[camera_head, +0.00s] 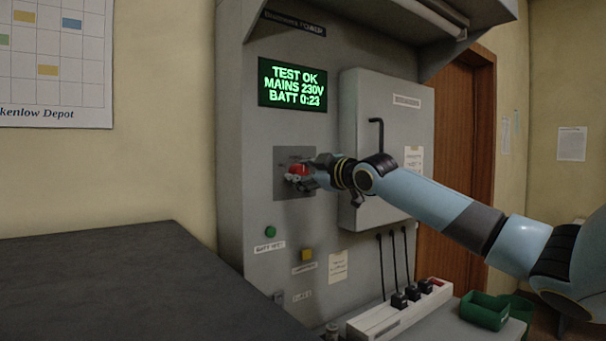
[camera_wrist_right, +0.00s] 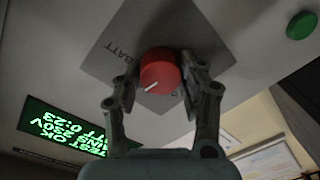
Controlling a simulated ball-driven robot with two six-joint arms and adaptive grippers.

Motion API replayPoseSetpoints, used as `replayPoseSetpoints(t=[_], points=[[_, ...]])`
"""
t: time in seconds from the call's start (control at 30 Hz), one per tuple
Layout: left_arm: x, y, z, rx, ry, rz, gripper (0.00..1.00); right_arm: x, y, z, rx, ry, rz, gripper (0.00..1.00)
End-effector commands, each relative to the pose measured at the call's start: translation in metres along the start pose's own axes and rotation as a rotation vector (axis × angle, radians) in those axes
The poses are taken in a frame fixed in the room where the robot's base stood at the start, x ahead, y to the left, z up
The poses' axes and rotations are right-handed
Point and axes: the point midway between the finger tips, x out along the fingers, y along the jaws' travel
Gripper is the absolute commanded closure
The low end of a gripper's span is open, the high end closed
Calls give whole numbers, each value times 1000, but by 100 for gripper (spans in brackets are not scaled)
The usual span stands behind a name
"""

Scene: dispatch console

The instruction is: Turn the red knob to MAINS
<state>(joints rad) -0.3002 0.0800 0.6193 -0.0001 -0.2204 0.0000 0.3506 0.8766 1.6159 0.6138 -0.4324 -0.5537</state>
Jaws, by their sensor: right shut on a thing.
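The red knob (camera_head: 298,171) sits on a grey square plate (camera_head: 283,189) on the console panel, below the green-lit screen (camera_head: 292,83). The screen reads TEST OK, MAINS 230V, BATT 0:23. My right gripper (camera_head: 300,174) reaches in from the right and is shut on the knob. In the right wrist view the red knob (camera_wrist_right: 160,72) lies between both fingers of my right gripper (camera_wrist_right: 160,85). A white pointer line shows on the knob. The label BATT is readable on the plate; the fingers hide part of the other lettering. My left gripper is not in view.
A grey cabinet (camera_head: 390,105) with a black handle stands out from the panel beside my right forearm. A green button (camera_head: 270,232) and a yellow button (camera_head: 307,255) are below the knob. A power strip (camera_head: 400,309) and green bin (camera_head: 484,311) are lower right.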

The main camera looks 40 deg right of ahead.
Motion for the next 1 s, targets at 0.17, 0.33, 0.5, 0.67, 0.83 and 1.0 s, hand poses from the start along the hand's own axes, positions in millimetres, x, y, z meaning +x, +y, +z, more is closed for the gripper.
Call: replayPoseSetpoints(t=[0.17,0.33,0.5,0.67,0.83,1.0], points=[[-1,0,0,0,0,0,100,0,-1,0,-91,-6,-2,92],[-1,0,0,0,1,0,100,0,-2,0,-144,-9,-2,92],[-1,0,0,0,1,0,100,0,-2,1,-167,-11,-2,92],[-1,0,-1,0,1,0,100,0,-2,1,-171,-11,-2,92],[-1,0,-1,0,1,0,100,0,-2,1,-171,-11,-2,92],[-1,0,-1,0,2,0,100,0,-2,1,-170,-11,-2,47]])
